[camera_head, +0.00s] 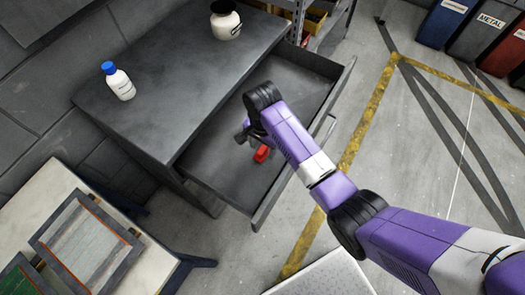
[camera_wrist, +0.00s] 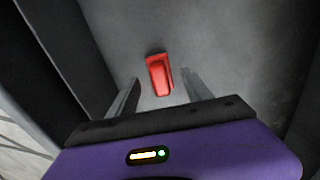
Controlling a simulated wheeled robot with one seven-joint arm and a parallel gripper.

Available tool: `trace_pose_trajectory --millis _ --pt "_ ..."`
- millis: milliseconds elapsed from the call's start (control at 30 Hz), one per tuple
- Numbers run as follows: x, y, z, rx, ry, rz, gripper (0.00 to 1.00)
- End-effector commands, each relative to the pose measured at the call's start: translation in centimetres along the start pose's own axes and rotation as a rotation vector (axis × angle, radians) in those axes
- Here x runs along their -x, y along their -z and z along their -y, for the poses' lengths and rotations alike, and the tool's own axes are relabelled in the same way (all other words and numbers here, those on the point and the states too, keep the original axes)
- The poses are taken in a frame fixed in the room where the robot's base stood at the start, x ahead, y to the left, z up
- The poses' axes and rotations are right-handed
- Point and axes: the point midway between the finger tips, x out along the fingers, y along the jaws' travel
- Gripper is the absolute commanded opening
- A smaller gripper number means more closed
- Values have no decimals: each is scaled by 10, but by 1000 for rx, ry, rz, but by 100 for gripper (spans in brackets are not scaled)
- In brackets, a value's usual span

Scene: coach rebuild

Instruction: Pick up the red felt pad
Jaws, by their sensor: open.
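The red felt pad (camera_head: 261,154) lies on the floor of an open grey drawer (camera_head: 222,186) in the head view. In the wrist view the red pad (camera_wrist: 159,75) shows as a small red block just beyond the fingertips, roughly between their lines. My gripper (camera_wrist: 159,84) is open and empty, its two fingers reaching toward the pad from either side. In the head view my gripper is inside the drawer area, mostly hidden behind my purple arm, close to the pad. I cannot tell whether a finger touches the pad.
The drawer walls (camera_wrist: 65,40) stand around the gripper. A dark workbench (camera_head: 170,85) above the drawer carries a white bottle with a blue cap (camera_head: 119,83) and a white jar with a dark lid (camera_head: 226,22). A pale table (camera_head: 55,185) stands at the lower left.

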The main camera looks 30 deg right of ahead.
Motion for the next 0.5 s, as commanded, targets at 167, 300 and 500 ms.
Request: trace_pose_trajectory --millis 167,300,500 --pt "-23 0 0 -1 -2 0 58" --pt "-29 0 0 -1 1 -1 58" --pt "-29 0 0 -1 1 -1 54"
